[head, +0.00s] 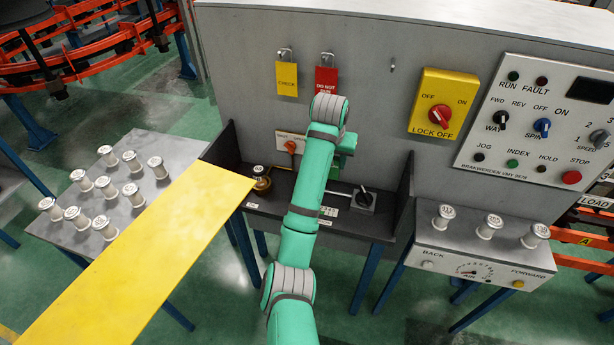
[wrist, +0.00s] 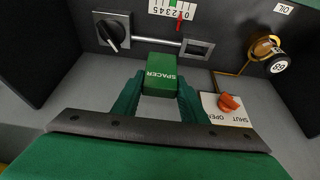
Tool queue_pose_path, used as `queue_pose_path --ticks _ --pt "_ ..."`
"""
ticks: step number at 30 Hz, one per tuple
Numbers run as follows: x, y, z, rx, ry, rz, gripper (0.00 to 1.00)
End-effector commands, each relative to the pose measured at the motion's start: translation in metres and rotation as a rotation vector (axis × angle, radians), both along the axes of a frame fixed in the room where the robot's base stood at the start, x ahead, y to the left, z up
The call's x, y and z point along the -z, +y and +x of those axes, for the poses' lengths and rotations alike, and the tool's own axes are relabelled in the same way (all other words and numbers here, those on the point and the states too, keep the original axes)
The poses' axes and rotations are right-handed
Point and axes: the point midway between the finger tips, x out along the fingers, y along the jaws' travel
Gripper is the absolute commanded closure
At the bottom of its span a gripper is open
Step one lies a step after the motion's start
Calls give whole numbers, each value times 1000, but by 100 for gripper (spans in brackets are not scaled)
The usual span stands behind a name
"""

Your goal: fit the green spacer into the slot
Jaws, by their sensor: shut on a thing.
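In the wrist view, the green spacer (wrist: 160,65), a block lettered SPACER, is between the fingertips of my gripper (wrist: 159,82), which is shut on it. A grey rectangular frame (wrist: 199,48) with a slot-like opening is just beyond the spacer, to its upper right, at the end of a metal rod (wrist: 152,39). The spacer looks apart from the frame and outside its opening. In the head view, my arm covers much of the bay, and part of my dark green gripper (head: 346,145) shows beside it.
A black knob (wrist: 113,31) on a grey plate is left of the rod. A red pointer stands at a number scale (wrist: 175,8). An orange SHUT/OPEN valve (wrist: 229,102) and a brass fitting (wrist: 266,46) are at right. Dark side walls bound the bay.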

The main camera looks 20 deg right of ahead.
Motion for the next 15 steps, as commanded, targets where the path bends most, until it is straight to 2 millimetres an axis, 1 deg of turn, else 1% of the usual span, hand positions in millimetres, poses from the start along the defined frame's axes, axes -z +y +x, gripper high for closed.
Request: queue_pose_path --ticks 1,5,9,12,15 --pt "5 9 9 -5 1 0 85" --pt "17 27 29 -4 1 1 85" --pt "42 39 44 -2 2 2 85" --pt "55 46 52 -2 2 1 85" --pt "63 50 57 0 -1 1 85"
